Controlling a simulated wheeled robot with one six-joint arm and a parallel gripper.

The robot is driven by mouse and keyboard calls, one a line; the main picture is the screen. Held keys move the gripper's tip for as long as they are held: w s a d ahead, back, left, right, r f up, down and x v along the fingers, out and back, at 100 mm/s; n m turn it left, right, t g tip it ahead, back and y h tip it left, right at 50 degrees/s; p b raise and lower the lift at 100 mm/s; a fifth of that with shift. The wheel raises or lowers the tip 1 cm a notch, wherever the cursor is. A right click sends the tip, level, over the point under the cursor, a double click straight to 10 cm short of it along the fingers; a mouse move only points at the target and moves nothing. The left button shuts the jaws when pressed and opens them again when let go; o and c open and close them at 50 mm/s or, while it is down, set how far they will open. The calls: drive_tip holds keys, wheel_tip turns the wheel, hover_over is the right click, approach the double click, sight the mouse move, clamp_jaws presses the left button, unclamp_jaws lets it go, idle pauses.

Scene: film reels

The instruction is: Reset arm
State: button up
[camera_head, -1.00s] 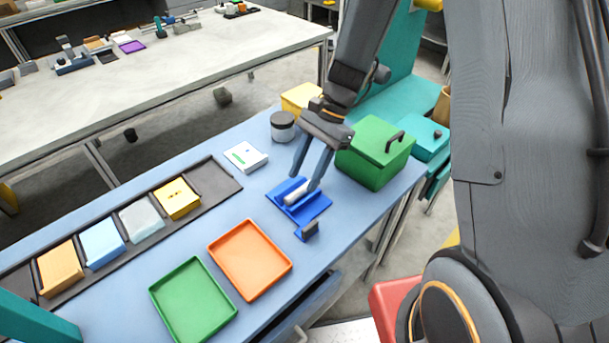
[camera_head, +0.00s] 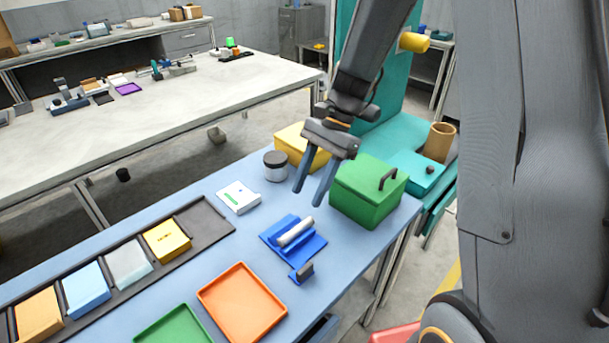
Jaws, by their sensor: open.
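My gripper (camera_head: 307,194) is open and empty. It hangs above the blue table between the dark-lidded jar and the green box, with its two fingers pointing down. A blue holder (camera_head: 308,249) lies on the table below the gripper, with a white cylinder (camera_head: 296,232) resting on it. The fingertips are apart from the cylinder.
A green lidded box (camera_head: 364,199) stands close to the right of my gripper. A jar (camera_head: 275,167), a yellow box (camera_head: 300,146) and a white box (camera_head: 238,197) are behind or left. An orange tray (camera_head: 243,304) and green tray (camera_head: 176,328) lie in front.

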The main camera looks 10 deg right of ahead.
drive_tip(key=s+d+r+n+t+h, duration=0.1)
drive_tip(key=s+d+n+t+h, duration=0.3)
drive_tip(key=s+d+n, duration=0.3)
drive_tip(key=s+n+h, duration=0.1)
drive_tip(key=s+n, duration=0.3)
drive_tip(key=shift+d, duration=0.3)
drive_tip(key=shift+r, duration=0.1)
idle(0.3)
